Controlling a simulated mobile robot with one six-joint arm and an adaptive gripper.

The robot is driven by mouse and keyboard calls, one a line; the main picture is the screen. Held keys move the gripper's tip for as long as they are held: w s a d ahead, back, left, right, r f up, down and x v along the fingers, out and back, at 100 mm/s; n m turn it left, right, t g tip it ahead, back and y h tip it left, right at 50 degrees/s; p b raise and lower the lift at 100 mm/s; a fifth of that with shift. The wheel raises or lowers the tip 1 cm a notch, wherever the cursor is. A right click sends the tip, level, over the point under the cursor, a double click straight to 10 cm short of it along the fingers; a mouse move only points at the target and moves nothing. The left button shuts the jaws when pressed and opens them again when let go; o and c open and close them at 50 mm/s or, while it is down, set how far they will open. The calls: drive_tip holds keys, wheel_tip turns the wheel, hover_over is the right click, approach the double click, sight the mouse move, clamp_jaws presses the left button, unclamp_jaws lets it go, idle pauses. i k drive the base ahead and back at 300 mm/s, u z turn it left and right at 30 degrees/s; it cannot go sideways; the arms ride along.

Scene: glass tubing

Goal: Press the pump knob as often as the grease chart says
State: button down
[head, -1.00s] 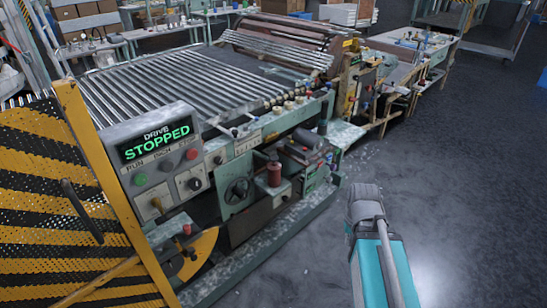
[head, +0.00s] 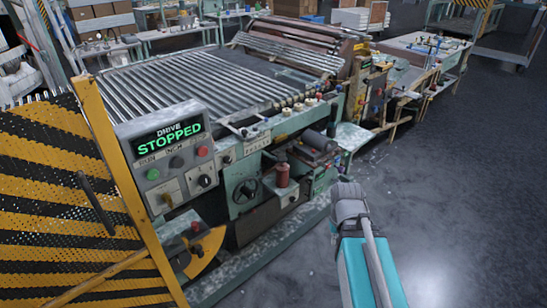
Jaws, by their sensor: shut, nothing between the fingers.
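A small red cylinder (head: 282,174) with a dark base stands on the front of the green machine, right of a handwheel (head: 246,189). It may be the grease pump, but no knob can be made out clearly. A small pale plate (head: 258,143) sits on the machine front above it; its text is too small to read, and I cannot tell if it is the grease chart. My arm (head: 367,265), teal with a grey joint, shows at the lower right, apart from the machine. My gripper is not in view.
The control box display (head: 168,136) reads "DRIVE STOPPED", with green, dark and red buttons below. A yellow-black striped guard (head: 60,190) stands at the left. Metal rollers (head: 165,75) cover the machine top. The grey floor (head: 460,170) at the right is clear.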

sight(282, 159)
drive_tip(key=u, duration=0.35)
drive_tip(key=i, duration=1)
drive_tip(key=z, duration=0.1)
